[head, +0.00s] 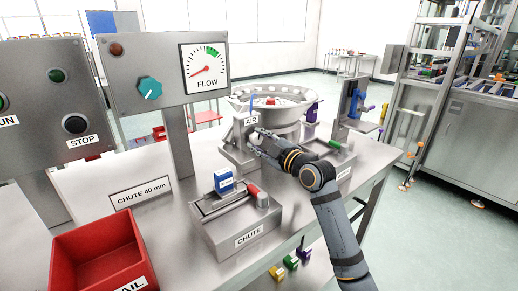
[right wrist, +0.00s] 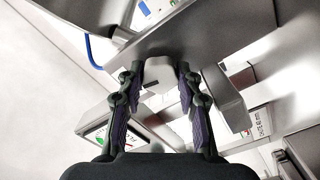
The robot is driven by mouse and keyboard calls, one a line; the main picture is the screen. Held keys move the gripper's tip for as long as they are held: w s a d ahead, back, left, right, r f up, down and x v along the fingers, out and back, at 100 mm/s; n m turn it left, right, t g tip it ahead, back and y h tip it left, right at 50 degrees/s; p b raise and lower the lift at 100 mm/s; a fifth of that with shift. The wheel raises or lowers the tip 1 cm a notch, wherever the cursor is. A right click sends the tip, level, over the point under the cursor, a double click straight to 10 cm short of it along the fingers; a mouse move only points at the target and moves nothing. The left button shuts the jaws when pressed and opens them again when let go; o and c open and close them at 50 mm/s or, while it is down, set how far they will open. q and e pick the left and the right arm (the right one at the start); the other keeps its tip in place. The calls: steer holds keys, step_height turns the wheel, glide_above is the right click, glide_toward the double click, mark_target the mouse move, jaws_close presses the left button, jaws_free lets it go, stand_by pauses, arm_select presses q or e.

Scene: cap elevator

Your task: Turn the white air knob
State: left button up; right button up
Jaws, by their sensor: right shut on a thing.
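The white air knob (right wrist: 157,74) shows in the right wrist view between the two dark fingers of my right gripper (right wrist: 160,88), which is shut on it. In the head view my right gripper (head: 256,139) reaches the front of the grey housing under the AIR label (head: 251,121). The gripper hides most of the knob there. The FLOW gauge (head: 206,68) has its red needle pointing to the lower left, away from the green band at the upper right. My left gripper is not in view.
A round bowl feeder (head: 275,105) stands behind the AIR housing. A CHUTE fixture (head: 236,222) with a blue block stands in front. A teal knob (head: 149,88) is on the gauge panel. A red bin (head: 104,250) is at the lower left. Bare table lies between.

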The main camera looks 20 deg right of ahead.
steer(key=shift+f+n, duration=0.15)
steer(key=shift+n, duration=0.15)
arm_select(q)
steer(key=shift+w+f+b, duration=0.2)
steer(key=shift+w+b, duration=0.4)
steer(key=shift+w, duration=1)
arm_select(e)
steer(key=shift+n, duration=0.8)
steer(key=o, duration=1.2)
steer(key=shift+c, duration=0.2)
steer(key=v, duration=0.7)
steer(key=shift+s, duration=0.25)
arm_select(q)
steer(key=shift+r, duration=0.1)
arm_select(e)
steer(key=shift+r, duration=0.25)
